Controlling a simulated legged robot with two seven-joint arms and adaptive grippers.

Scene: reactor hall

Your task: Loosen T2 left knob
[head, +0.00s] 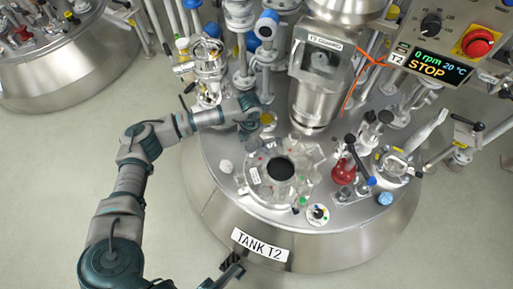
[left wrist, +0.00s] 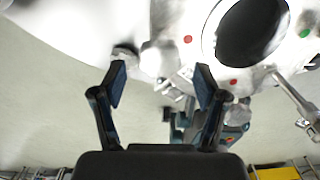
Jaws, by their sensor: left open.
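Tank T2 (head: 335,250) is a steel vessel with a crowded round lid. At the lid's left edge a pale knob (head: 226,167) sits beside a clear star-shaped fitting (head: 305,165) with a dark round opening. My left gripper (head: 249,132) is over the lid's left part, behind and right of that knob, its fingers largely hidden. In the left wrist view its two fingers (left wrist: 162,82) are apart with nothing held. My right gripper (head: 232,266) shows partly at the bottom, below the tank label.
Pipes and valves (head: 208,62) stand close behind my left wrist. A motor column (head: 318,85) rises right of it. A red flask (head: 344,170) and glassware crowd the lid's right. A control panel (head: 445,52) reads STOP.

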